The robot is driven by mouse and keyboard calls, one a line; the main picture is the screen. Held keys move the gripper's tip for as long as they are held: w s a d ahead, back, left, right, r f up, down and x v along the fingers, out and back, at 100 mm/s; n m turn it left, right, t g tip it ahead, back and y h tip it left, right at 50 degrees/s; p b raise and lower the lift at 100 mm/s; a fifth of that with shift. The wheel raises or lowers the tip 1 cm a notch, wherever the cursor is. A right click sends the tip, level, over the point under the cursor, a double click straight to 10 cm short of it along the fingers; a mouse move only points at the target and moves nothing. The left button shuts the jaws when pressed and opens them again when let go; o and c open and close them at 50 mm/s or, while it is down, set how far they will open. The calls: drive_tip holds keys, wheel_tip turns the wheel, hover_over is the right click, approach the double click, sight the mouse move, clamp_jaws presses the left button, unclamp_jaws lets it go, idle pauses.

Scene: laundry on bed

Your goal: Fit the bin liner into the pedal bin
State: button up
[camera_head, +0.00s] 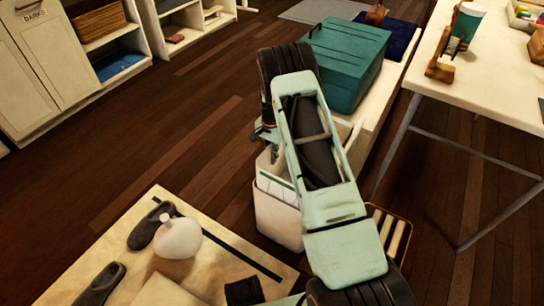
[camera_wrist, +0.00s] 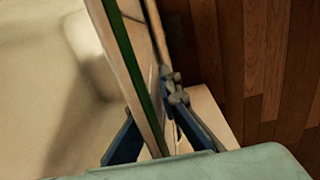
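A white bin-like container (camera_head: 280,220) stands on the floor below my forearm in the head view. A pale panel with thin green lines (camera_head: 275,188) shows at its upper part. I cannot tell which part is the liner and which the pedal bin. My gripper (camera_head: 267,136) is above its far side, partly hidden by my arm. In the wrist view my gripper (camera_wrist: 152,103) has one dark finger on each side of a pale upright panel with a green stripe (camera_wrist: 139,75). The fingers look close to it, but firm contact is unclear.
A teal box (camera_head: 345,60) sits on a low pale bench to the right of my gripper. A white table (camera_head: 490,70) stands at the right. A pale mat (camera_head: 205,270) at the front holds dark slippers (camera_head: 150,225) and a white vase (camera_head: 179,240). Wood floor at left is clear.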

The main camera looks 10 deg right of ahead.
drive_tip(key=o, duration=0.4)
drive_tip(key=shift+f, duration=0.1)
drive_tip(key=shift+o, duration=0.2)
wheel_tip(320, 180, up, 12)
idle(0.5)
